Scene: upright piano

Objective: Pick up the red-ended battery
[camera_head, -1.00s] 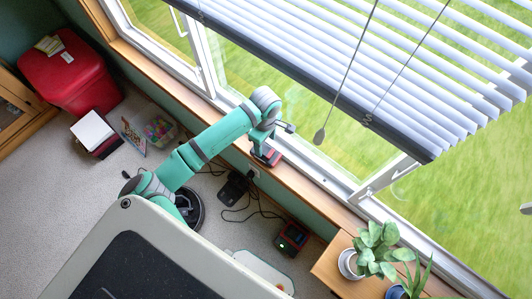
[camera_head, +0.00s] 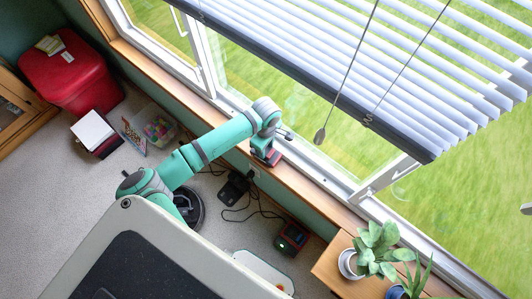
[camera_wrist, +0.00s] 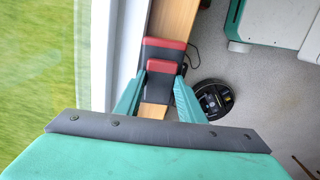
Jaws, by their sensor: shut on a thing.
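The red-ended battery (camera_wrist: 162,55), a dark block with red parts, is on the wooden window sill (camera_wrist: 174,18). In the wrist view my gripper (camera_wrist: 160,82) has one teal finger on each side of its near end, shut on it. In the head view the battery (camera_head: 265,158) shows just below my gripper (camera_head: 267,146), over the sill. Whether it touches the sill or is slightly raised cannot be told.
The window glass and frame (camera_head: 293,150) run close beside the sill. A round robot vacuum (camera_wrist: 213,99), a black device with cables (camera_head: 234,187) and a charger with a green light (camera_head: 291,238) are on the floor below. Potted plants (camera_head: 377,245) stand at the lower right.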

